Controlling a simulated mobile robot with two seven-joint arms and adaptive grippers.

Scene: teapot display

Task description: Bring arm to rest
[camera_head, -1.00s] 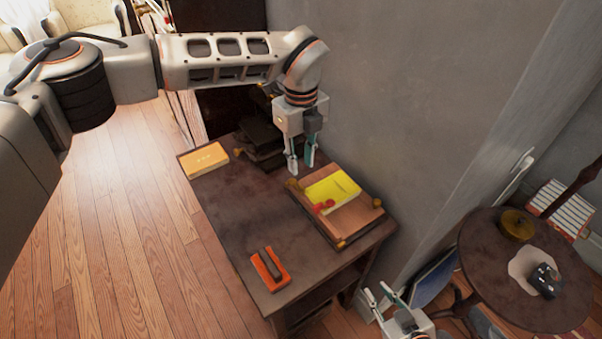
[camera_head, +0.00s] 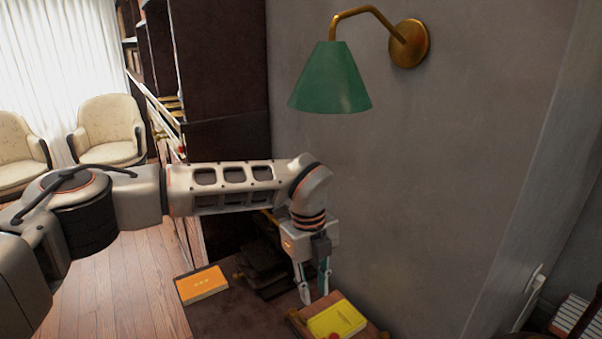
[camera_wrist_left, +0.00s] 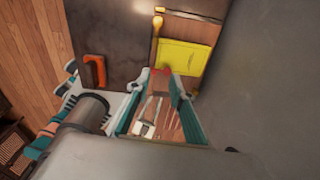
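My left gripper (camera_head: 315,287) points down above the dark desk, just behind the yellow book. Its two fingers are apart with nothing between them, and they also show apart in the left wrist view (camera_wrist_left: 155,88). My left arm reaches in from the left, with its forearm about level. My right gripper is outside the head view.
The desk (camera_head: 225,310) carries an orange-yellow box (camera_head: 202,284), a yellow book (camera_head: 336,319) on a wooden board and a red-orange object (camera_wrist_left: 94,71). A grey wall (camera_head: 440,170) with a green lamp (camera_head: 330,80) stands close on the right. Pale chairs (camera_head: 108,130) stand far left.

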